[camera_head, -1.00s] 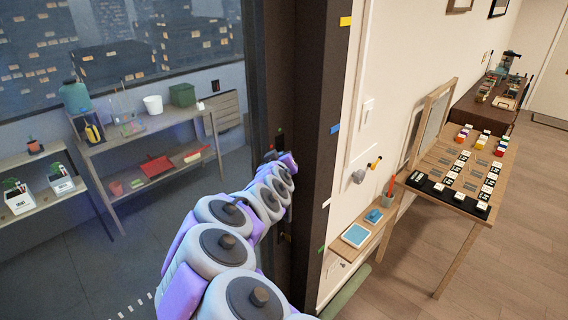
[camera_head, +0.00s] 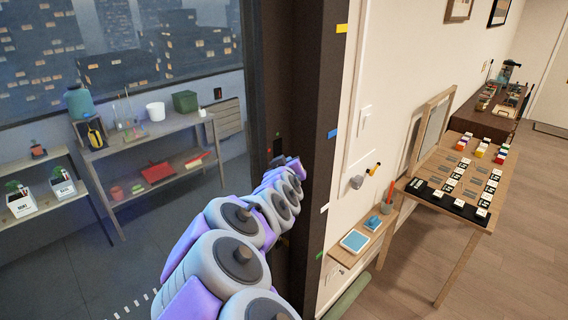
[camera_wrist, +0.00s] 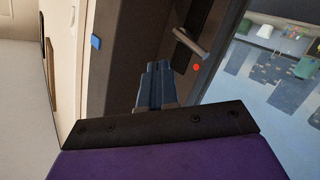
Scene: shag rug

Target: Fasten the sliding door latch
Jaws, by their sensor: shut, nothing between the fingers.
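The sliding glass door has a dark frame (camera_head: 263,75) beside a dark post (camera_head: 318,165). In the wrist view a grey lever-like latch handle (camera_wrist: 192,43) sits on a dark plate on the door frame. My gripper (camera_wrist: 157,68) is shut and empty, with its fingertips just left of and below the handle, seemingly apart from it. A red dot (camera_wrist: 196,68) shows right of the fingertips. In the head view my arm reaches to the door edge, and its end hides most of the latch; part of a dark plate (camera_head: 278,143) shows above it.
Shelves (camera_head: 150,135) with pots and boxes stand behind the glass at left. Right of the post are a white wall with a small wooden shelf (camera_head: 362,240) and a long wooden table (camera_head: 455,190). Open wooden floor (camera_head: 500,275) lies at lower right.

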